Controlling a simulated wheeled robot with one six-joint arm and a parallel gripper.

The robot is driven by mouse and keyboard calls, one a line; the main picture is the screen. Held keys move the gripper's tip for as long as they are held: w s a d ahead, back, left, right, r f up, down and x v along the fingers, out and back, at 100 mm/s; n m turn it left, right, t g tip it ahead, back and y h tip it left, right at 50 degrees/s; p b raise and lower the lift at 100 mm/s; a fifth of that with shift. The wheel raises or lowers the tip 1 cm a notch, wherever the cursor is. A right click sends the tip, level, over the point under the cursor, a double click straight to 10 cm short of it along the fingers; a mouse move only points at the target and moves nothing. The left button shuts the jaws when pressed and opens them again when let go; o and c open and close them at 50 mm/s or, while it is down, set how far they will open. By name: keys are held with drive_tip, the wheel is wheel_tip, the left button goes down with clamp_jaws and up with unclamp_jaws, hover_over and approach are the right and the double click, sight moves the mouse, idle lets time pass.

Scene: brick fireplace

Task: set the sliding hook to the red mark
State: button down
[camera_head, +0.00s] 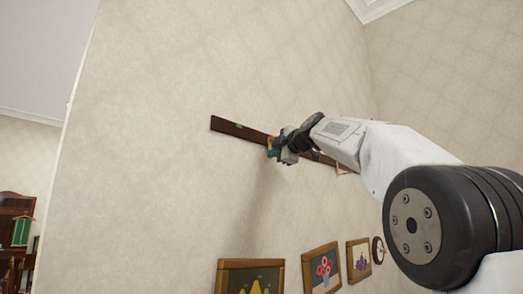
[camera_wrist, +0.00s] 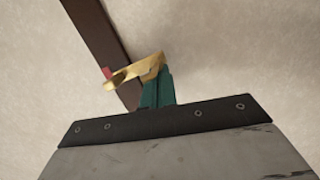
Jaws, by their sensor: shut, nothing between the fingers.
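A dark brown rail (camera_head: 224,126) is fixed to the wall, sloping down to the right in the head view; it also shows in the wrist view (camera_wrist: 93,24). A gold hook (camera_wrist: 136,72) sits on the rail in the wrist view. A red mark (camera_wrist: 108,73) shows right beside the hook, at the rail's left edge, partly covered by it. My gripper (camera_wrist: 159,82) has green fingers, shut and empty, right against or just beside the hook; contact is unclear. In the head view my gripper (camera_head: 273,151) is at the rail and hides its middle.
Dark wooden furniture (camera_head: 17,230) stands far left. The wall around the rail is bare.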

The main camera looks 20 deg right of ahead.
drive_tip(key=shift+w+d, duration=0.1)
drive_tip(key=shift+d, duration=0.2)
drive_tip(key=a, duration=0.1)
drive_tip(key=s+a, duration=0.1)
drive_tip(key=a+r, duration=0.1)
drive_tip(key=a, duration=0.1)
drive_tip(key=shift+s, duration=0.4)
drive_tip(key=s+d, duration=0.2)
drive_tip(key=s, duration=0.7)
drive_tip(key=shift+s, duration=0.3)
drive_tip(key=shift+a+r, duration=0.1)
